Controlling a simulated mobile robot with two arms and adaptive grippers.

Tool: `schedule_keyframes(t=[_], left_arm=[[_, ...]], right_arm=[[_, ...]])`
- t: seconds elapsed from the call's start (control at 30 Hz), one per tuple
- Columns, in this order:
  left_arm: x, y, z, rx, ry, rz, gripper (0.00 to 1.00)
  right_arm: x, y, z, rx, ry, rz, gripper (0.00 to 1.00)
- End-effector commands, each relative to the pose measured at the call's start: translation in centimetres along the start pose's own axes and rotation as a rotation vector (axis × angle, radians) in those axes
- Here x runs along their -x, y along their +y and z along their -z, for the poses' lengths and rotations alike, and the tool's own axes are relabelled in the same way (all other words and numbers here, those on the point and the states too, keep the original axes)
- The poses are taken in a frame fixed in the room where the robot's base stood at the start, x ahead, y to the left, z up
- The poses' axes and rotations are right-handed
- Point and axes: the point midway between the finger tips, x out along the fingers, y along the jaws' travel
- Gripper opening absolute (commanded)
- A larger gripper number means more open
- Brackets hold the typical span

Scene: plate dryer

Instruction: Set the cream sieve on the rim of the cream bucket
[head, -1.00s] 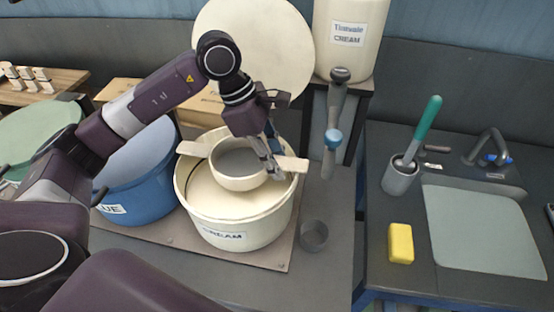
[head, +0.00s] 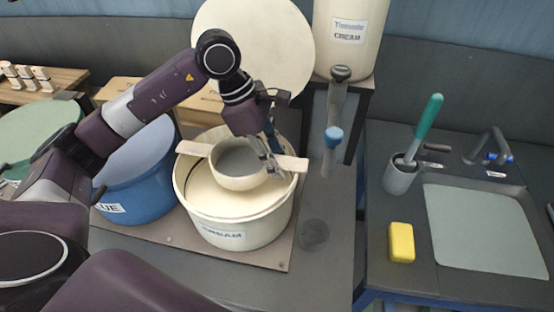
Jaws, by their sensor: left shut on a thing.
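The cream sieve (head: 238,163) is a round cream bowl with a grey inside and two flat wooden-looking arms at its sides. It is over the opening of the cream bucket (head: 240,232), a wide cream tub with a label on its front. The sieve's arms reach the bucket's rim at the back left and right; I cannot tell whether they touch it. My left gripper (head: 272,168) is shut on the sieve at its right side, near the right arm. My right gripper is not in view.
A blue bucket (head: 145,185) stands left of the cream bucket. A small dark cup (head: 314,235) is at the front right. A cream container (head: 350,45) stands behind.

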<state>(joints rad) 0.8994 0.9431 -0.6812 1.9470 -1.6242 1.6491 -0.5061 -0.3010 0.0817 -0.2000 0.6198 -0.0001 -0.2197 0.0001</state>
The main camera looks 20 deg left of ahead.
Motion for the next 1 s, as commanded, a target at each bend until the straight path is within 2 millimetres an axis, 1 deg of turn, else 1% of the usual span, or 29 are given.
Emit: schedule_keyframes(t=[0.43,0.47,0.63,0.9,1.0], left_arm=[[-0.05,0.02,0.03,0.000,0.000,-0.001,0.02],[-0.05,0.02,0.03,0.000,0.000,-0.001,0.28],[-0.06,0.02,0.03,0.000,0.000,-0.001,0.47],[-0.05,0.01,0.05,0.000,0.000,0.000,0.47],[0.54,0.07,0.03,0.000,0.000,-0.002,0.47]], right_arm=[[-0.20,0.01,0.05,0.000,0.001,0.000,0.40],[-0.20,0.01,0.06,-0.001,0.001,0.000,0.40],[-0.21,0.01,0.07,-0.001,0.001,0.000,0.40],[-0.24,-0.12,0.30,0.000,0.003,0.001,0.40],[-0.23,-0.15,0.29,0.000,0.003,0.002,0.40]])
